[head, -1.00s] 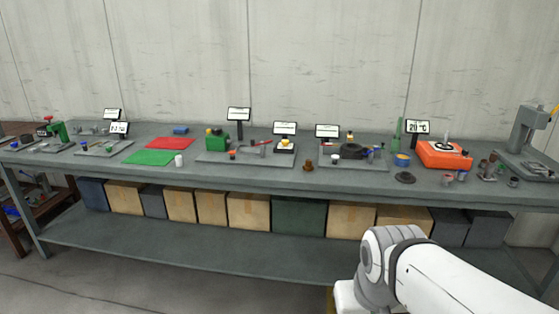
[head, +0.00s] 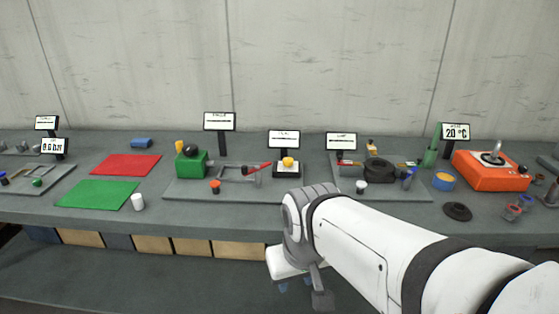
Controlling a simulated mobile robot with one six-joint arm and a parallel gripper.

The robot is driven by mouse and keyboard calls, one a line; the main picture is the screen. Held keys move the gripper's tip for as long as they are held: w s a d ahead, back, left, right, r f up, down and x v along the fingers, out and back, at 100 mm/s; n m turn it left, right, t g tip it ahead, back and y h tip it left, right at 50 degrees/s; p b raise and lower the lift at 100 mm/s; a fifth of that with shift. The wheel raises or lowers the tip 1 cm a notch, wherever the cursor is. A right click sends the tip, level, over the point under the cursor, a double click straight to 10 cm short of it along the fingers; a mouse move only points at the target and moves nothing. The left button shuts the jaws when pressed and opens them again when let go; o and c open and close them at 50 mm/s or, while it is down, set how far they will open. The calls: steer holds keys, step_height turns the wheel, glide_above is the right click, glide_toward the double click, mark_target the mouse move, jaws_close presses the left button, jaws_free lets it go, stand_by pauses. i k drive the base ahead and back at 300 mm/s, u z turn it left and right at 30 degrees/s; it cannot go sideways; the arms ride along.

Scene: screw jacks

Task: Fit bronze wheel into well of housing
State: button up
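I cannot pick out the bronze wheel for certain in the head view; my arm covers part of the table front near the middle. A green block (head: 187,165) stands on the grey plate left of centre, with a dark ball and a yellow piece at its top. Whether it is the housing, and whether it has a well, I cannot tell. My gripper (head: 318,292) hangs below the wrist in front of the bench, clear of the tabletop things. Its fingers are mostly hidden, so its opening does not show.
Right are a dark disc (head: 457,211) and an orange device (head: 488,172). Boxes (head: 152,245) fill the shelf.

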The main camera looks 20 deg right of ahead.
mark_target(382, 174)
steer(key=z, duration=0.45)
steer(key=i, duration=0.9)
steer(key=z, duration=0.7)
steer(key=k, duration=0.95)
steer(key=z, duration=0.2)
steer(key=i, duration=0.95)
steer(key=u, duration=0.1)
